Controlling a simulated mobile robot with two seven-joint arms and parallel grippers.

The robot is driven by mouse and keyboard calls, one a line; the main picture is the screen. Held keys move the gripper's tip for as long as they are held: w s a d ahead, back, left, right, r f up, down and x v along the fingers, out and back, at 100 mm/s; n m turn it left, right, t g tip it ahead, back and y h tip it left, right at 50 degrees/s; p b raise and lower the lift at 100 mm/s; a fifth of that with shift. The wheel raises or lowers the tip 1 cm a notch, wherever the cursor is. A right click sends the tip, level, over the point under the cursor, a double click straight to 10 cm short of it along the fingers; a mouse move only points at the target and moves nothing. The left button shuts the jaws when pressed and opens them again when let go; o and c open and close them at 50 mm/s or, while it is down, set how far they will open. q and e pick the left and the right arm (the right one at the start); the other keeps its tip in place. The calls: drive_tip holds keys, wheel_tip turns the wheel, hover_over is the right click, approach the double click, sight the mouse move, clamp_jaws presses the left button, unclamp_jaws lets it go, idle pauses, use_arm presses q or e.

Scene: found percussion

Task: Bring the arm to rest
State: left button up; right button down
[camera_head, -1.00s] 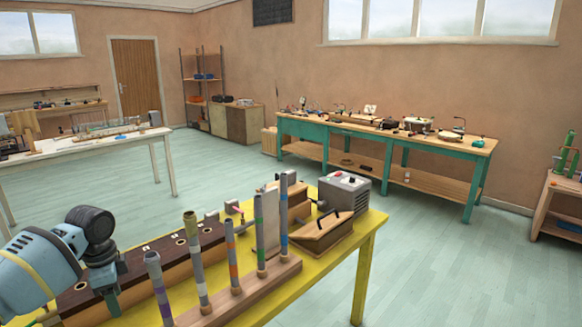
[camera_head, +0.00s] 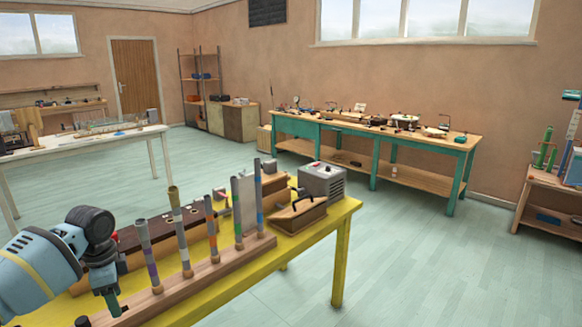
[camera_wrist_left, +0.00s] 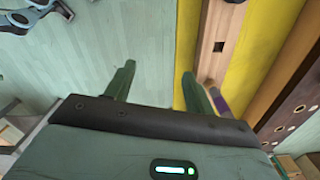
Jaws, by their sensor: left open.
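My left arm comes in from the left in the head view, blue-grey with a dark wrist. Its gripper (camera_head: 112,303) points down at the near left side of the yellow table (camera_head: 338,260). In the left wrist view the two green fingers (camera_wrist_left: 158,75) stand apart with nothing between them. There they show over the pale floor and the table's edge, beside a wooden tube rack (camera_wrist_left: 217,45). The same rack (camera_head: 215,272) holds several striped tubes (camera_head: 182,245) upright in the head view.
A long dark-topped wooden box (camera_head: 131,238) lies behind the tubes. A grey box (camera_head: 322,182) and a wooden block instrument (camera_head: 297,217) stand at the table's far end. A teal workbench (camera_head: 312,130) is along the back wall. The floor (camera_head: 420,255) right of the table is clear.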

use_arm(q)
drive_tip(key=s+d+f+t+h, duration=0.1)
drive_tip(key=s+d+f, duration=0.3)
drive_tip(key=d+f, duration=0.4)
drive_tip(key=s+d+f+n+t+h, duration=0.1)
drive_tip(key=s+d+f, duration=0.2)
drive_tip(key=d+f, duration=0.45)
drive_tip(key=s+d+f+t, duration=0.1)
drive_tip(key=s+d+f, duration=0.35)
drive_tip(key=f, duration=0.55)
drive_tip(key=s+d+f+n+t, duration=0.1)
drive_tip(key=s+d+n+t, duration=0.1)
drive_tip(key=s, duration=1)
drive_tip(key=s+d+f+n+t, duration=0.1)
drive_tip(key=s+d+n+t, duration=0.2)
drive_tip(key=s, duration=0.8)
drive_tip(key=n, duration=0.2)
drive_tip(key=shift+s+d+f+n+t, duration=0.15)
drive_tip(key=shift+s+n+t, duration=0.25)
